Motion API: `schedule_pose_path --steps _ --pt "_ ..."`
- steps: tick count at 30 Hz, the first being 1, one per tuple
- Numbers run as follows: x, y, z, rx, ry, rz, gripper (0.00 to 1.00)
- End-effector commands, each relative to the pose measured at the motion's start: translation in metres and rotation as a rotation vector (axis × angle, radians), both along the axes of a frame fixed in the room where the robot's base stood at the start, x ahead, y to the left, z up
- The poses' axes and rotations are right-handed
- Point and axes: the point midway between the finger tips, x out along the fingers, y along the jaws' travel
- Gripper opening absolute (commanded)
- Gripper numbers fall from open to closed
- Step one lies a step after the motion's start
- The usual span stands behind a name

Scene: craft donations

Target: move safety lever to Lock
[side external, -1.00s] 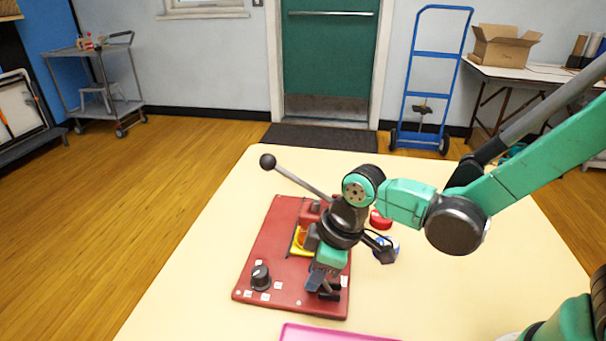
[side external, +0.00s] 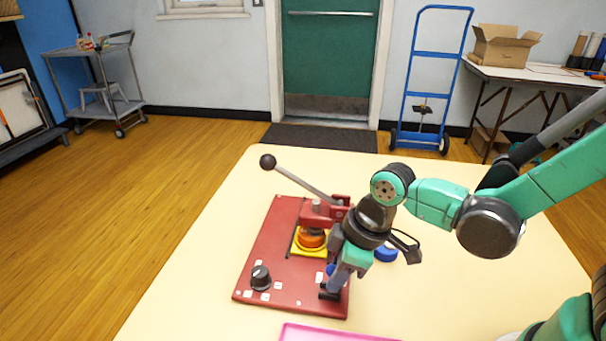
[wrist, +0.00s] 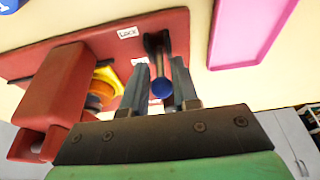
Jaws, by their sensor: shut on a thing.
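The safety lever is a short lever with a blue tip (wrist: 161,88) and a dark forked base (wrist: 156,42), beside a white label reading "Lock" (wrist: 127,32) in the wrist view. My gripper (wrist: 160,78) has its two fingers on either side of the blue tip and is shut on the lever. In the side external view, my gripper (side external: 333,288) points down at the near right part of the red panel (side external: 270,235). A little of the blue tip (side external: 331,269) shows beside the fingers there. The label is too small to read in that view.
On the panel are an orange button (side external: 311,238) on a yellow base, a black knob (side external: 260,277) and a long grey lever (side external: 302,187) with a dark ball end. A blue round thing (side external: 386,254) lies right of the panel. A pink tray (side external: 335,333) is at the front.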

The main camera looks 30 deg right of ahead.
Motion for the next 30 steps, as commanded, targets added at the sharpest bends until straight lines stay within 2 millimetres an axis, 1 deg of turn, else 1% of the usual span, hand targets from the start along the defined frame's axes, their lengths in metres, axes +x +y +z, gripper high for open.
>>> schedule_pose_path --steps 8,17,23,24,26,30 --pt "-0.001 -0.001 0.0 -0.003 0.001 0.0 0.0" --pt "-0.011 -0.012 -0.003 -0.003 0.001 -0.002 0.0" --pt "-0.012 -0.012 -0.003 -0.001 0.0 0.0 0.0" --pt "-0.011 -0.012 -0.003 -0.001 0.0 0.0 0.06" --pt "-0.011 -0.012 -0.003 -0.001 0.001 0.0 0.23" --pt "-0.011 -0.011 -0.003 -0.001 0.001 0.0 0.24"
